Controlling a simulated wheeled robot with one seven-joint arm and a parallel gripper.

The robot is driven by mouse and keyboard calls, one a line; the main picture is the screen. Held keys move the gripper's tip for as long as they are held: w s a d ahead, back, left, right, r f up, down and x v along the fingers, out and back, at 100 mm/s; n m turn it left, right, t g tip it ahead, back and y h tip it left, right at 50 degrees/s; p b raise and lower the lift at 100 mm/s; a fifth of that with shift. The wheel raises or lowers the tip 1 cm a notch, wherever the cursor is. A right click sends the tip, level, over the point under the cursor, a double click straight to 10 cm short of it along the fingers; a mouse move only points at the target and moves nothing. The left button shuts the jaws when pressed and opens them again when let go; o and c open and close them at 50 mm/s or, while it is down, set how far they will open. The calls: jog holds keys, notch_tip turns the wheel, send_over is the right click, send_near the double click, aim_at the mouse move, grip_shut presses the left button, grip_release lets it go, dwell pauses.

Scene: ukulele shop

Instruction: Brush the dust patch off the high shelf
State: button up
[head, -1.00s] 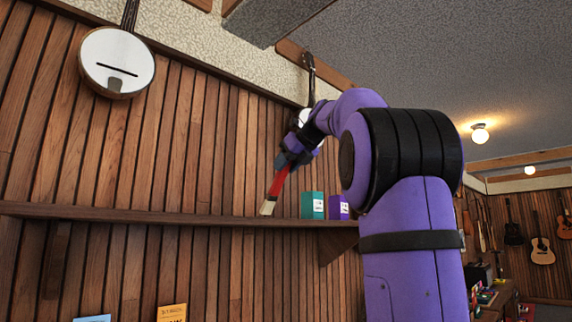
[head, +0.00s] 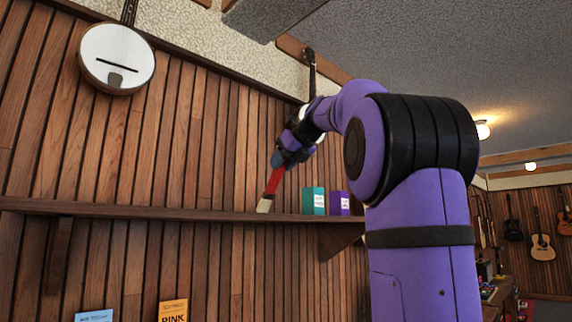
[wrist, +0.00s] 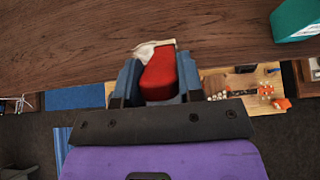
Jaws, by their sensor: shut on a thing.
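The high shelf (head: 150,213) is a dark wooden board on the slatted wall, seen from below in the head view. In the wrist view the shelf top (wrist: 100,30) shows from above as brown wood. My gripper (head: 283,160) is shut on a brush with a red handle (head: 274,181) and pale bristles (head: 265,205). The bristles point down at the shelf's front edge; whether they touch it I cannot tell. In the wrist view the red handle (wrist: 160,72) sits between the fingers, with the bristles (wrist: 150,47) over the shelf's edge. I cannot make out the dust patch.
A teal box (head: 313,201) and a purple box (head: 339,203) stand on the shelf to the right of the brush. The teal box also shows in the wrist view (wrist: 297,20). A banjo (head: 117,58) hangs above. The shelf left of the brush looks clear.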

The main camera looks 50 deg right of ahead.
jog(key=shift+a, duration=5.4)
jog(key=shift+s+d, duration=1.4)
jog(key=shift+d, duration=4.7)
jog(key=a, duration=0.6)
jog(key=shift+w+a+f, duration=0.15)
jog(key=shift+w+f, duration=0.05)
jog(key=a, duration=0.6)
jog(key=shift+w, duration=0.15)
jog(key=shift+r, duration=0.1)
